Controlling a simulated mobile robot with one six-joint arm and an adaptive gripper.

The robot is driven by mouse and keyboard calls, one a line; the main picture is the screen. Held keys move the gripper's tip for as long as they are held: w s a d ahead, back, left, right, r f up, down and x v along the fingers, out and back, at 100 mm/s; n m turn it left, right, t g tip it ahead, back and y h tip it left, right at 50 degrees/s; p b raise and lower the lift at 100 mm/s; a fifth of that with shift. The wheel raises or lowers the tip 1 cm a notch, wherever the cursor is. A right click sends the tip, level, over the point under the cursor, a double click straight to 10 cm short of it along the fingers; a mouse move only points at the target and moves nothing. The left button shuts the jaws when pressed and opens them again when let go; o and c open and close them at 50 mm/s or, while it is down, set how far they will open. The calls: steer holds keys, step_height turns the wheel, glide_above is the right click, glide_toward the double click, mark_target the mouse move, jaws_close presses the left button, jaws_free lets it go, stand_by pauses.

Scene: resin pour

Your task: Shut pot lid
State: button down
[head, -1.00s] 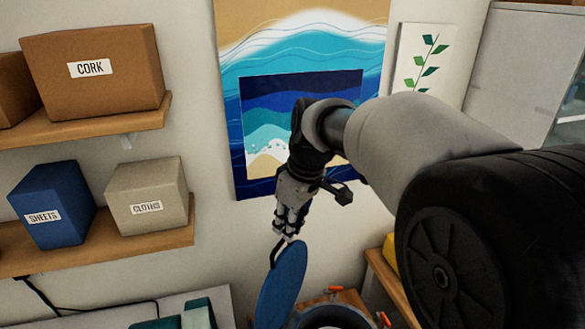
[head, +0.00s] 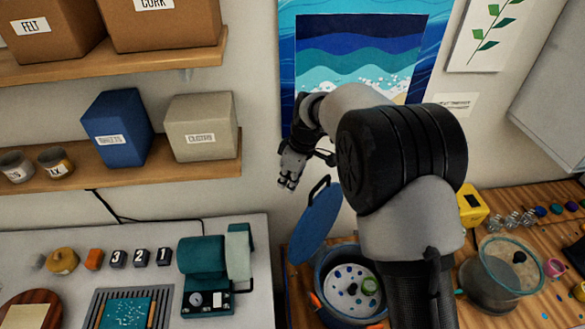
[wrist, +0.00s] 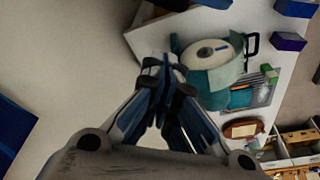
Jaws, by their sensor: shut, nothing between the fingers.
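The pot (head: 326,262) stands on the wooden bench, partly hidden by my arm. A white disc with coloured dots shows inside it. Its blue lid (head: 317,222) is open, standing steeply tilted above the pot's left rim. The lid's dark handle (head: 316,187) sticks out on the upper left side. My gripper (head: 287,184) is shut and empty, pointing down, just left of the handle and apart from it in the picture. In the wrist view my closed fingers (wrist: 166,68) show with nothing between them; the pot and lid are not recognisable there.
A teal machine (head: 205,270) stands on the white table to the left, beside numbered blocks (head: 140,257). A shelf (head: 190,175) with boxes is on the wall. A glass-like bowl (head: 492,280) and a yellow device (head: 470,207) are on the bench right of my arm.

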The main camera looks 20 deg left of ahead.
steer(key=d, duration=0.3)
steer(key=shift+s+d+r, duration=0.35)
steer(key=shift+d+r, duration=0.05)
steer(key=shift+d, duration=0.25)
